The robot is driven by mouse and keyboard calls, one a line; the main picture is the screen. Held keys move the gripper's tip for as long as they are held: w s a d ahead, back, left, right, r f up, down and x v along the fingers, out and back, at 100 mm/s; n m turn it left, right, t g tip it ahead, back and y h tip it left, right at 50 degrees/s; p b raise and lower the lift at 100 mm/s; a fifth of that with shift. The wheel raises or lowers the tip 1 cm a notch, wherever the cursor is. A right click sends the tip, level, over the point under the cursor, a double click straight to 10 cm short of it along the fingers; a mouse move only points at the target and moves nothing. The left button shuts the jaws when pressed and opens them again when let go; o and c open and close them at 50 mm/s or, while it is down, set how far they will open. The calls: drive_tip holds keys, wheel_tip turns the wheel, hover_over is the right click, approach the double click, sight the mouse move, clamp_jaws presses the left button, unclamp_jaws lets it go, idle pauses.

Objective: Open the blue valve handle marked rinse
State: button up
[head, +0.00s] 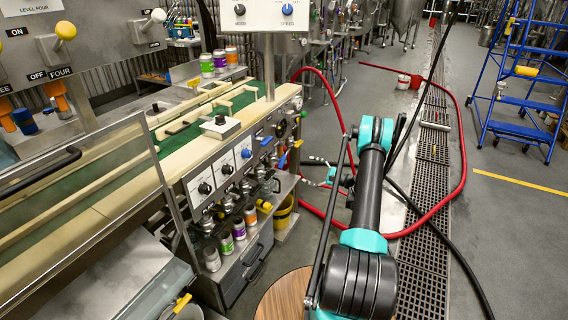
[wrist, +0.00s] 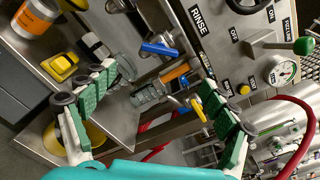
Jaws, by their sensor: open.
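In the wrist view, the blue valve handle (wrist: 158,48) sits on a metal valve beside the panel, close to the "RINSE" label (wrist: 198,20). My gripper (wrist: 158,80) is open, with one green-padded finger on each side of the picture. The blue handle lies beyond the fingertips, between them in the picture, and nothing is held. I cannot tell how far away it is. In the head view, small blue handles show on the machine's right end, too small to tell which is rinse. My gripper is hard to make out there beyond my arm.
An orange handle (wrist: 176,74) and a yellow handle (wrist: 199,110) sit close to the blue one. A metal shelf holds a yellow object (wrist: 61,66) and an orange-labelled can (wrist: 38,22). A red hose (head: 462,150) curves across the floor.

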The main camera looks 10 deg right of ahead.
sight(282, 161)
drive_tip(key=x, duration=1.5)
drive_tip(key=shift+w, duration=0.15)
drive_tip(key=shift+a, duration=0.1)
drive_tip(key=shift+c, duration=0.3)
drive_tip(key=c, duration=1.1)
drive_tip(key=n, duration=0.4)
drive_tip(key=shift+f, duration=0.15)
drive_tip(key=shift+f+n, duration=0.1)
drive_tip(key=shift+n, duration=2.3)
